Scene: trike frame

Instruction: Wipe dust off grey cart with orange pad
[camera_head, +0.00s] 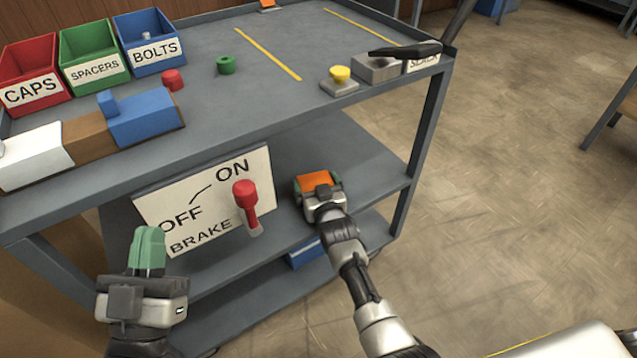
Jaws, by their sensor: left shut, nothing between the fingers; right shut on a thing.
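The grey cart (215,101) has a top deck and lower shelves. My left gripper (149,250) is shut and empty at the lower left, in front of the brake sign. I cannot make out dust on the visible surfaces.
The brake sign (180,190) with its red-knobbed lever (246,205) stands left of my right gripper. The top deck holds red (30,75), green (93,60) and blue bins (152,42), a block assembly (95,135) and a yellow button (341,76).

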